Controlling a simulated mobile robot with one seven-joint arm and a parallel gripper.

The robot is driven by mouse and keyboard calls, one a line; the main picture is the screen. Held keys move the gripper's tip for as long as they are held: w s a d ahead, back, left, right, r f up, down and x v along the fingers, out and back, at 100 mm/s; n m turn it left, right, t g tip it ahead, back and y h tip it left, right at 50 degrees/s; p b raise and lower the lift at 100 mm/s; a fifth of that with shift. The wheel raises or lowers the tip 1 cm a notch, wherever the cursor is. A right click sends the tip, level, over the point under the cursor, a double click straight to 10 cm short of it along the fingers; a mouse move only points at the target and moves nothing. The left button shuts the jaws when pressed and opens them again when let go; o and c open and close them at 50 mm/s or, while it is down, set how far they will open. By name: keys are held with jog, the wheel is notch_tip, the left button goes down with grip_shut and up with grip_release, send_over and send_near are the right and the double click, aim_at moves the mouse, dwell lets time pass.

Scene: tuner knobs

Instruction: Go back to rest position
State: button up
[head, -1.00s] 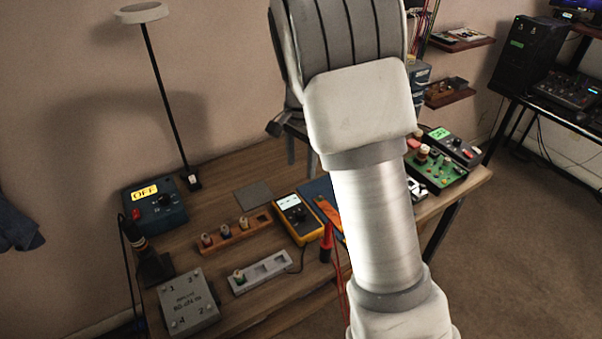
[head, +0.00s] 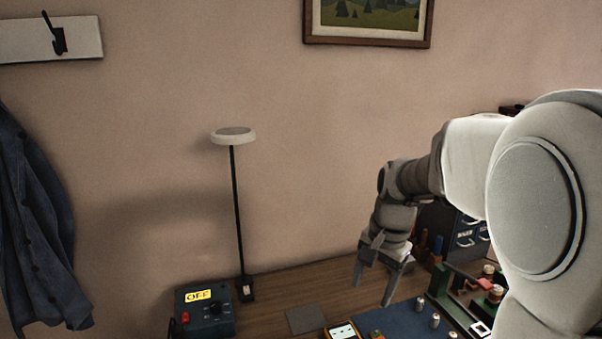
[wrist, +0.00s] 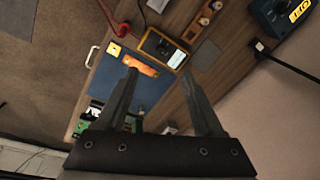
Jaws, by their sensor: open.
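My gripper (head: 385,275) hangs fingers-down above the right part of the wooden workbench (head: 270,285) in the head view. Its fingers are apart with nothing between them. The wrist view also shows the open gripper (wrist: 160,85) with both fingers reaching over the bench. Below it lie a blue mat (wrist: 118,85), an orange tool (wrist: 140,65) and the yellow multimeter (wrist: 163,48). The gripper looks clear of all of these. My arm bends in from the right of the head view and hides part of the bench.
A blue box marked OFF (head: 205,312) and a lamp (head: 237,215) stand at the bench's left. A grey drawer unit (head: 467,235) and a green board (head: 455,300) are close to the gripper on the right. A grey pad (head: 305,320) lies flat.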

jog(key=s+r+n+t, duration=0.2)
jog(key=s+r+n, duration=0.1)
jog(key=s, duration=0.7)
jog(key=s+r+n+t+h, duration=0.1)
jog(key=s+n, duration=0.4)
jog(key=s, duration=0.5)
jog(key=shift+s+r+n+t, duration=0.15)
jog(key=shift+r+n+t, duration=0.25)
jog(key=shift+r, duration=0.55)
